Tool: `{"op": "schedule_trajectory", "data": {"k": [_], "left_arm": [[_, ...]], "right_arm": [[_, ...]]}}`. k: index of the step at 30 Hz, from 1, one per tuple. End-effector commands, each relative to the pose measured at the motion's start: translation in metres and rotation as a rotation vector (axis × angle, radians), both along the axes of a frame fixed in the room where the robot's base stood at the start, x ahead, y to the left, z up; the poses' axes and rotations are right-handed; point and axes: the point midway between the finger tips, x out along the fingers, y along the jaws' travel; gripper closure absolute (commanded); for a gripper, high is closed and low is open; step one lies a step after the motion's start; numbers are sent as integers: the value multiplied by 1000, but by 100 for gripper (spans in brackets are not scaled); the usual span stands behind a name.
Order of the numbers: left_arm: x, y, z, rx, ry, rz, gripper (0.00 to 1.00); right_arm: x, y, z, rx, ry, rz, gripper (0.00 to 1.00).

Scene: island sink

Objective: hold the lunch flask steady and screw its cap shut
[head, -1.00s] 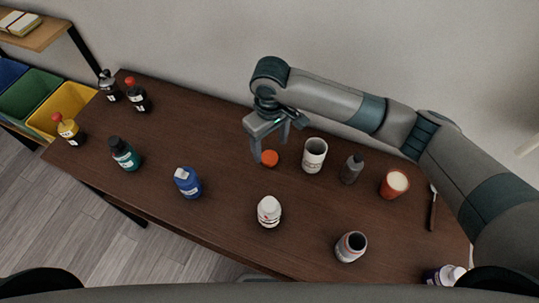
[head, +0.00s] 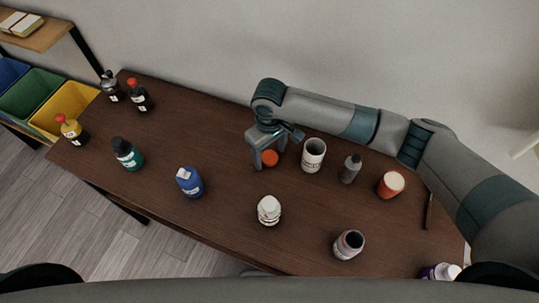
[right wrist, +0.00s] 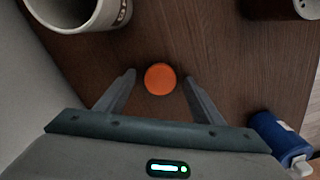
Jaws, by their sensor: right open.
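A round orange cap (head: 270,158) lies on the dark wooden table. My right gripper (head: 270,155) is open and low over it. In the right wrist view, the orange cap (right wrist: 160,78) sits between the two spread fingers (right wrist: 160,80), with a gap on each side. An open-topped jar (head: 348,244) with a pale rim stands upright near the front edge. A white open-topped container (head: 313,155) stands just right of the gripper. I cannot tell for certain which of these two is the lunch flask. My left gripper is not in view.
A white bottle (head: 268,211) and a blue bottle (head: 189,183) stand in front of the gripper. A grey bottle (head: 350,169) and a red container (head: 391,185) stand to the right. The table centre left of the cap is clear.

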Motion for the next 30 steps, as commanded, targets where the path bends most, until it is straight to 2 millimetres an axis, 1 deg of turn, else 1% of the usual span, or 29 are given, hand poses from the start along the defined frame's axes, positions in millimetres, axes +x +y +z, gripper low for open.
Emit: {"op": "schedule_trajectory", "data": {"k": [10,11,12,14,15,16,26,30], "left_arm": [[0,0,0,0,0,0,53],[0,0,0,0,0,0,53],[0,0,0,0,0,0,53],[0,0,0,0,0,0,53],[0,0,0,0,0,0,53],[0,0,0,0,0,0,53],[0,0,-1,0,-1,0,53],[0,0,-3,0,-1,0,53]], "right_arm": [[0,0,0,0,0,0,39],[0,0,0,1,1,0,43],[0,0,0,1,-1,0,53],[0,0,0,1,-1,0,67],[0,0,0,1,-1,0,77],[0,0,0,0,0,0,82],[0,0,2,1,0,0,82],[1,1,9,3,-1,1,82]]}}
